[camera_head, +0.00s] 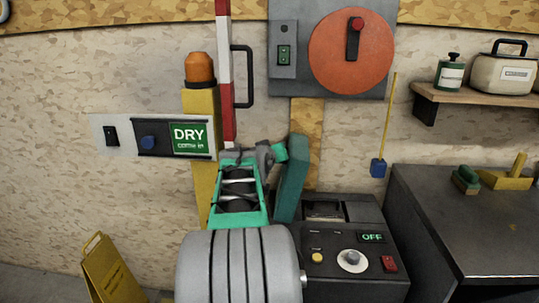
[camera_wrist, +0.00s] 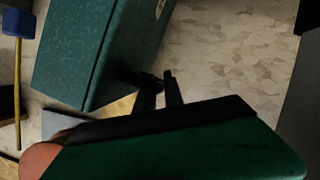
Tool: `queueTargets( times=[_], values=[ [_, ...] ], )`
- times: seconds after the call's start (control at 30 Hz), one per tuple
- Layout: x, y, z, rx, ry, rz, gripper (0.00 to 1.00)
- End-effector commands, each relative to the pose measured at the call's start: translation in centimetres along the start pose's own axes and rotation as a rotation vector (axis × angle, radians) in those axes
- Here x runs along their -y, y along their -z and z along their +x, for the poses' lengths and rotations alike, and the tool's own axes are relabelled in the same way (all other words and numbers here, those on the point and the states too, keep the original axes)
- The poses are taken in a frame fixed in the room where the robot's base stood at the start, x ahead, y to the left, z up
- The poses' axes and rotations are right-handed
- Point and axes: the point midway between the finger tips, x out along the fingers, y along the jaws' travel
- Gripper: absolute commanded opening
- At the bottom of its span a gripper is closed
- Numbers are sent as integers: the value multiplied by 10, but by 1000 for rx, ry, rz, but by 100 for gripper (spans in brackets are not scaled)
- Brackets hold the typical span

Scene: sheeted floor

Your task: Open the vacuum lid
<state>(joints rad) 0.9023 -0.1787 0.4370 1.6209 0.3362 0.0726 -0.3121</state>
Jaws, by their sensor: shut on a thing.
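The vacuum lid (camera_head: 292,180) is a teal panel. It stands raised and slightly tilted at the left rear of the dark control machine (camera_head: 350,262). My gripper (camera_head: 279,152) is at the lid's upper left edge in the head view, with its fingertips mostly hidden there. In the wrist view the lid (camera_wrist: 95,50) fills the upper left, and the dark fingers of my gripper (camera_wrist: 160,80) are at its lower right edge. The fingers are shut at that edge; the exact contact is in shadow. The machine's display reads OFF, beside a round knob and a red switch.
A yellow post with an orange lamp (camera_head: 200,68) and a red-white bar (camera_head: 226,70) stand behind my arm. A black workbench (camera_head: 465,225) is at right. A blue-headed yellow stick (camera_head: 378,167) hangs on the wall. A yellow floor sign (camera_head: 110,272) stands lower left.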

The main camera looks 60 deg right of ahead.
Motion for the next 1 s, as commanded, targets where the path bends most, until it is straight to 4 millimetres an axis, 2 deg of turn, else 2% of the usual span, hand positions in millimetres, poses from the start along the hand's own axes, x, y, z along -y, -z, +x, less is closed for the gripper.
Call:
queueTargets(
  times=[0.4,0.43,0.67,0.9,1.0],
  values=[
    [1,1,1,-4,-3,-4,0],
    [1,1,0,-4,-3,-4,15],
    [1,1,0,-3,-2,-5,34],
    [2,1,0,-2,-1,-5,34],
    [2,2,-9,-4,-1,-5,34]
  ],
)
